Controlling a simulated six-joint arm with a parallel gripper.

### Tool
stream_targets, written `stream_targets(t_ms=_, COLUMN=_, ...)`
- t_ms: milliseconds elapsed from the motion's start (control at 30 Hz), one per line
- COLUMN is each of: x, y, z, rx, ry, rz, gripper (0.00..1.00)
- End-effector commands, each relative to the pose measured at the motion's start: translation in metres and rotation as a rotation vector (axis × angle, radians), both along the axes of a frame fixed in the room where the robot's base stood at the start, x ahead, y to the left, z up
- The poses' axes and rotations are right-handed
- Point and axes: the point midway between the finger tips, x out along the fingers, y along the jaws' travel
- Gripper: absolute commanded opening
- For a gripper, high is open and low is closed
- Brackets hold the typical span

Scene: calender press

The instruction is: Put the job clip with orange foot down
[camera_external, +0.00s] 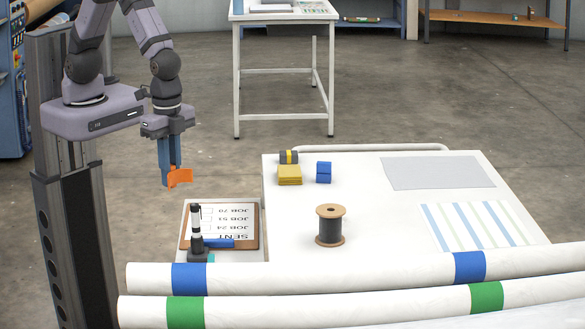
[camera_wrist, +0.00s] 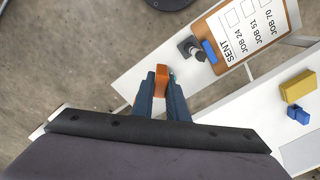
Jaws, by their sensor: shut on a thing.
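The orange job clip (camera_external: 181,177) is in my gripper (camera_external: 170,180), held in the air left of the white table and above the clipboard's level. In the wrist view the orange part (camera_wrist: 161,80) sits between the two blue fingertips (camera_wrist: 162,92). The rest of the clip is hidden by the fingers. The clipboard (camera_external: 255,240) lies on a lower white surface (camera_external: 184,207); its sheet reads SENT, JOB 24, JOB 51 and JOB 70, with box outlines beside the job lines.
A spool (camera_external: 331,226), yellow block (camera_external: 289,175) and blue block (camera_external: 323,172) stand on the table (camera_external: 390,230). Banded white rolls (camera_external: 330,272) cross the front.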

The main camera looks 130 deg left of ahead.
Motion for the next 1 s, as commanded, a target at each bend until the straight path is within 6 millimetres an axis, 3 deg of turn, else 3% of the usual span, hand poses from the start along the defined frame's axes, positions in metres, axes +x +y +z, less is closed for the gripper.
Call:
stream_targets(t_ms=267, x=0.000, y=0.001, z=-0.002, rx=0.000, ry=0.002, rz=-0.005, gripper=0.00)
stream_targets(t_ms=467, x=0.002, y=0.015, z=-0.013, rx=0.002, ry=0.035, rz=-0.071, gripper=0.00)
stream_targets(t_ms=667, x=0.008, y=0.057, z=-0.040, rx=0.022, ry=0.152, rz=-0.284, gripper=0.00)
stream_targets(t_ms=1000, x=0.036, y=0.158, z=-0.070, rx=0.231, ry=0.507, rz=-0.835, gripper=0.00)
